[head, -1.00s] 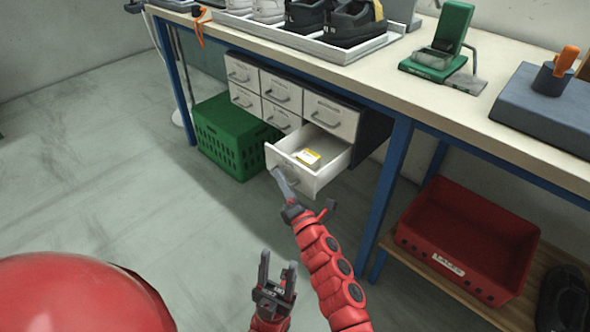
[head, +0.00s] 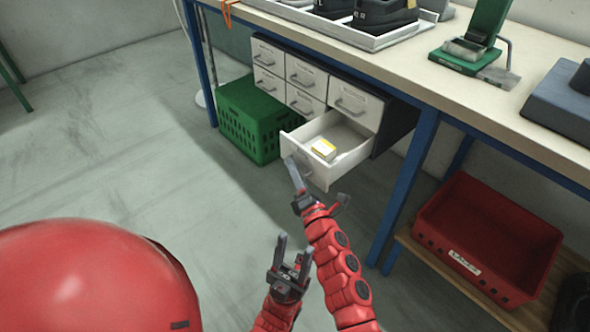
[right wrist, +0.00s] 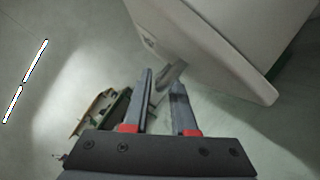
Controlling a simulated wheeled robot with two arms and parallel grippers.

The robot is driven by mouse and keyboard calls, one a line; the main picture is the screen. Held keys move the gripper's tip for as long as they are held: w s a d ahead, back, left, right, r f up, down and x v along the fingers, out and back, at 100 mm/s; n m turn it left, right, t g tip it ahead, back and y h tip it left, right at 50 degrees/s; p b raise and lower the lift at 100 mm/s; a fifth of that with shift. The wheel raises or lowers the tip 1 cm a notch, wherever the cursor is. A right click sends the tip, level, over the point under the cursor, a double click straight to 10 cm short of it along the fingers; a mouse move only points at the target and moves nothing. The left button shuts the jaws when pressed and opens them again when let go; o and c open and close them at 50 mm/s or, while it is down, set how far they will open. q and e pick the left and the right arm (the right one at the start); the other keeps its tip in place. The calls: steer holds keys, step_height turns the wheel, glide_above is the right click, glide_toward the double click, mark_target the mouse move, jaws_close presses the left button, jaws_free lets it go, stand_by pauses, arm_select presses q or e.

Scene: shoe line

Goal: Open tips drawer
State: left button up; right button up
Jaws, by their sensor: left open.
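The tips drawer (head: 312,178) is a white drawer at the lower right of a cabinet; it is pulled well out. A small white and yellow box (head: 323,149) lies in it. My right gripper (head: 294,173) is at the drawer's front, by its handle. In the right wrist view the fingers (right wrist: 161,98) stand apart with the grey handle (right wrist: 171,76) at their tips, beside the drawer's pale front (right wrist: 205,45). I cannot tell whether they clamp it. My left gripper (head: 292,258) is open and empty, lower and nearer, over the floor.
The grey cabinet (head: 301,80) with other shut drawers sits under a workbench (head: 440,85) with blue legs. A green crate (head: 250,125) stands left of it. A red crate (head: 485,240) is on a low shelf at right. The floor at left is clear.

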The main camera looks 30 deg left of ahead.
steer(key=shift+d, duration=0.1)
steer(key=p+v, duration=0.2)
steer(key=v, duration=1.5)
steer(key=shift+s, duration=0.15)
